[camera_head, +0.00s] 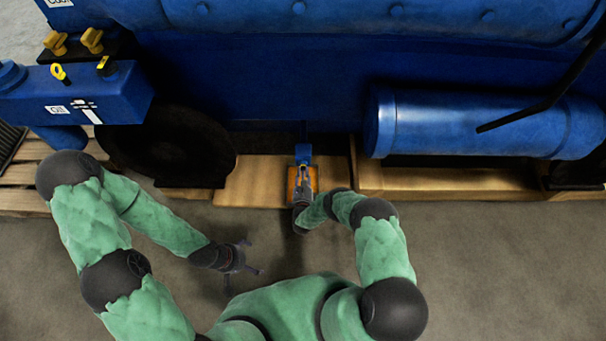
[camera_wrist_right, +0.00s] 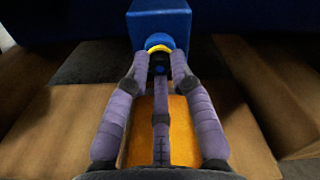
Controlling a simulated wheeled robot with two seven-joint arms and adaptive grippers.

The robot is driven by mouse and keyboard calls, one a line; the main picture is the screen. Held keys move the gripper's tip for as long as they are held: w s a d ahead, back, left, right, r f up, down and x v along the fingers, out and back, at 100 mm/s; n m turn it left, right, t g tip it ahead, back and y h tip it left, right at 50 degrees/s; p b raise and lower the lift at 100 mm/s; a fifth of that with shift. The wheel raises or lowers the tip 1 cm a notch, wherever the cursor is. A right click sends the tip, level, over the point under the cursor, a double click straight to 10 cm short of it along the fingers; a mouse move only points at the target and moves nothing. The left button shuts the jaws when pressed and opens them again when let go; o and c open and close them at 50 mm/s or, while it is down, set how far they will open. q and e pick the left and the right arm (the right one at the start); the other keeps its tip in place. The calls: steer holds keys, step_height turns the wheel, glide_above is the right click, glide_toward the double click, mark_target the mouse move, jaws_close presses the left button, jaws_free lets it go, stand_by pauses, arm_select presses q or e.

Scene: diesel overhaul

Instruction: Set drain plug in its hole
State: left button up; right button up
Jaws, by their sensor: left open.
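My right gripper (camera_head: 303,172) reaches down to a blue block (camera_head: 303,151) low on the engine's side. In the right wrist view the right gripper's purple fingers (camera_wrist_right: 159,65) close in around a small dark piece, which looks like the drain plug (camera_wrist_right: 158,58). The plug is mostly hidden between the fingertips. It is against or just in front of a yellow ring (camera_wrist_right: 159,47) on the face of the blue block (camera_wrist_right: 160,25). How deep it sits cannot be told. My left gripper (camera_head: 246,259) is open and empty, low over the floor.
An orange tray (camera_head: 292,187) lies under the right gripper, on wooden boards (camera_head: 250,182). A blue cylinder (camera_head: 465,124) lies to the right and a dark round wheel (camera_head: 170,145) stands to the left. The grey floor (camera_head: 500,270) at the right is clear.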

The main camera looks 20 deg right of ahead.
steer(key=shift+o, duration=0.8)
steer(key=shift+s, duration=0.1)
